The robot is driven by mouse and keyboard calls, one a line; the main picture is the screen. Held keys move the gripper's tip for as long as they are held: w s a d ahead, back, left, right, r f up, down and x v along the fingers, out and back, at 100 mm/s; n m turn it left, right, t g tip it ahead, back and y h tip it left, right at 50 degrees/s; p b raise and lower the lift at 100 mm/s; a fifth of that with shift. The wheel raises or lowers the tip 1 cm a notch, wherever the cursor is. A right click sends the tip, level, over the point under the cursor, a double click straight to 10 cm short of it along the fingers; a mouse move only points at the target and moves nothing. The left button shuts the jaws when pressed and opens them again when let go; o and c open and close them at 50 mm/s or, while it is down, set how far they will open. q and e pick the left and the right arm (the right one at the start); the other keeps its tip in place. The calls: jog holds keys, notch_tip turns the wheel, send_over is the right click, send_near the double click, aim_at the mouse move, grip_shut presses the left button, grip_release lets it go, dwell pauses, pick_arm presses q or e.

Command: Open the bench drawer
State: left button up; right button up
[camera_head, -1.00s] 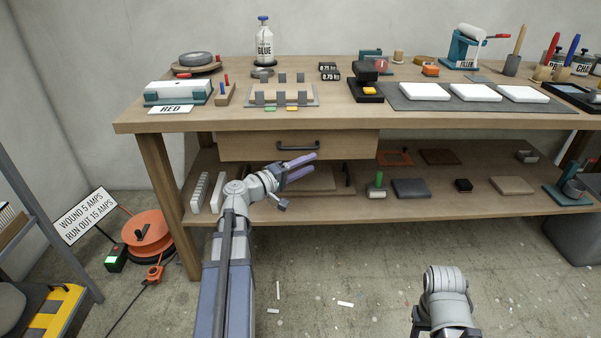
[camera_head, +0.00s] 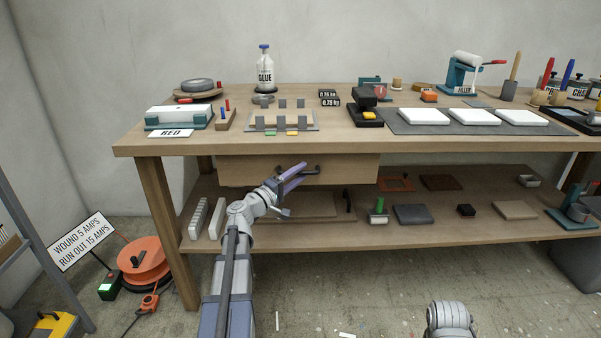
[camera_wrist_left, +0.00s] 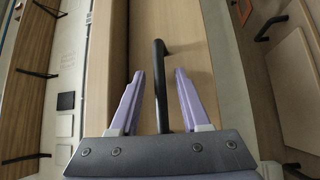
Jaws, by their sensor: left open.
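The bench drawer (camera_head: 235,171) is a wooden front under the bench top, and it looks closed. Its dark bar handle (camera_head: 314,171) is partly hidden by my left gripper (camera_head: 298,173). In the left wrist view, my left gripper (camera_wrist_left: 160,76) has its two purple fingers spread apart. The drawer handle (camera_wrist_left: 159,60) runs between them, with a finger on each side and a gap to each. Of my right arm, only a link shows at the bottom of the head view; its gripper is out of frame.
The bench top (camera_head: 225,145) overhangs the drawer and carries several tools and white slabs. The lower shelf (camera_head: 345,235) holds blocks and a board. A orange cable reel (camera_head: 147,262) and a sign (camera_head: 80,240) stand at the left. The floor in front is mostly clear.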

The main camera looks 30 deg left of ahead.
pick_arm(q)
jog(key=shift+w+d, duration=0.1)
jog(key=shift+w, duration=0.35)
grip_shut()
dwell(1.2)
